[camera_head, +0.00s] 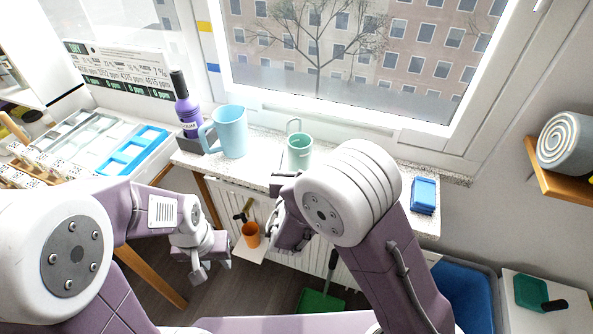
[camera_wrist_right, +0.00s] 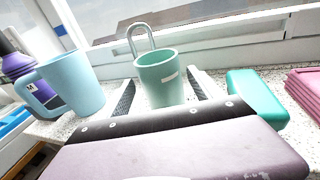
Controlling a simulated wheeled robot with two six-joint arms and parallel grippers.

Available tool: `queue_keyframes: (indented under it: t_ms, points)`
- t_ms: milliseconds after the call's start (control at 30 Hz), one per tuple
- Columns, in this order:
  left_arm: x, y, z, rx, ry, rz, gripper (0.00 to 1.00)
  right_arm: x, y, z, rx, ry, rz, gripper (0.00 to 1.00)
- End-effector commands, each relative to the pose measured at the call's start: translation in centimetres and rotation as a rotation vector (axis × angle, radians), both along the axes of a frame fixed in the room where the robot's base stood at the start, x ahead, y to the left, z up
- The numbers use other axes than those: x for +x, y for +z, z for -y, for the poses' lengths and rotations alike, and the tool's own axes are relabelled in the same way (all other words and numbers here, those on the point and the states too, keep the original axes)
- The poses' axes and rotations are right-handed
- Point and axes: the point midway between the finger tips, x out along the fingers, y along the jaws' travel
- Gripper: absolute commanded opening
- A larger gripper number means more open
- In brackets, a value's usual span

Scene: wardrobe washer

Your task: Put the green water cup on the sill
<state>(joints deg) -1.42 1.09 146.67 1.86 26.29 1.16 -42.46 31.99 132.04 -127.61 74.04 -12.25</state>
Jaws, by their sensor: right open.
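The green cup (camera_head: 299,152) stands upright on the speckled sill (camera_head: 262,160) under the window, with its loop handle toward the window. In the right wrist view the green cup (camera_wrist_right: 160,82) shows between the two fingers of my right gripper (camera_wrist_right: 163,92), which is open. Whether the fingers touch it cannot be told. In the head view my right arm hides most of that gripper. My left gripper (camera_head: 209,263) hangs low, in front of and below the sill, away from the cup. Its jaw opening is unclear.
A light blue mug (camera_head: 231,132) and a purple bottle (camera_head: 187,108) stand left of the cup. A blue stack (camera_head: 423,195) lies to the right. The wrist view shows a teal block (camera_wrist_right: 258,97) and a pink stack (camera_wrist_right: 304,88) right of the cup.

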Motion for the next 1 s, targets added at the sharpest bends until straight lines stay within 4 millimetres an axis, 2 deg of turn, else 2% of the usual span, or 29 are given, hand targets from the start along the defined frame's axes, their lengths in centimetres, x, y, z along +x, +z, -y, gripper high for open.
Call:
queue_keyframes:
  t_ms: [200,400,567,1000]
  points:
    - [0.0,0.0,0.0,0.0,0.0,0.0,0.36,-5.6,0.6,-1.0,0.0,0.007,0.001,0.75]
    - [0.0,0.0,0.0,0.0,0.0,0.0,0.36,-8.8,1.0,-1.2,-0.001,0.003,0.001,0.75]
    - [0.0,0.0,0.0,0.0,0.0,0.0,0.36,-9.5,1.0,-1.2,0.0,0.0,0.001,0.75]
    - [0.0,0.2,0.0,0.0,0.0,0.0,0.36,-9.4,1.1,-1.0,-0.001,-0.007,0.001,0.75]
